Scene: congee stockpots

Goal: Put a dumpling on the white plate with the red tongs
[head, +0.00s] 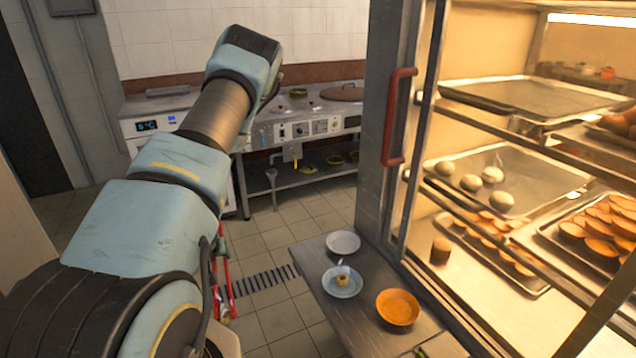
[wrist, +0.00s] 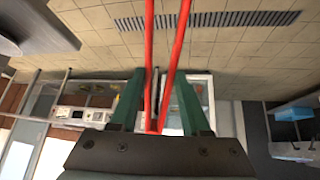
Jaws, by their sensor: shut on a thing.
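The red tongs (wrist: 149,40) are held between the green fingers of my gripper (wrist: 158,88) in the wrist view, their two arms spread apart and empty as far as I can see. In the head view the tongs (head: 227,275) hang beside my arm, left of the counter, above the floor. The white plate (head: 343,242) lies empty at the back of the steel counter. Round white pieces that look like dumplings (head: 492,175) sit on a tray in the lit cabinet at right. My arm hides the gripper in the head view.
A blue plate (head: 338,288) with a small golden item and an orange bowl (head: 398,307) stand nearer on the counter (head: 308,258). The cabinet's frame and red handle (head: 399,117) rise beside them. Floor left of the counter is clear around a drain grate (head: 262,281).

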